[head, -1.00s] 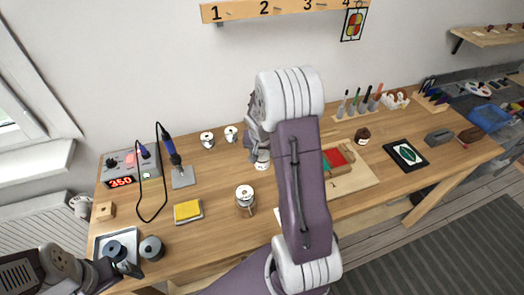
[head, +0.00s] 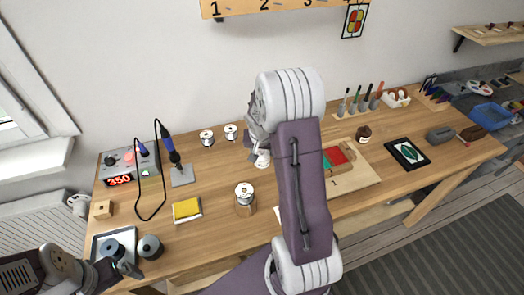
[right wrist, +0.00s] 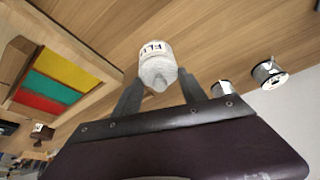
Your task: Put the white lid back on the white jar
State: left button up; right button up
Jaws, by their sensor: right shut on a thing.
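The white jar (right wrist: 154,47) has dark letters on its side and stands on the wooden bench in the right wrist view. The white lid (right wrist: 158,72), with a small pointed knob, is at the jar's mouth, between the fingertips of my right gripper (right wrist: 161,82). The gripper is shut on the lid. I cannot tell whether the lid is fully seated. In the head view, the white jar (head: 263,160) is partly hidden by my right arm and gripper (head: 257,146). My left gripper (head: 126,266) is low at the left, near a dark round container; its jaws are unclear.
A wooden board with coloured pieces (head: 360,181) lies to the right. A soldering iron stand (head: 182,175) and yellow sponge (head: 187,209) are to the left.

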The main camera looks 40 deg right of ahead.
jog(key=shift+s+f, duration=0.1)
dwell(0.5)
jog(key=o, duration=1.9)
jog(key=shift+r, duration=0.2)
notch_tip(320, 180, up, 7)
jog(key=p, duration=0.5)
jog(key=shift+p, duration=0.3)
jog(key=shift+f, duration=0.1)
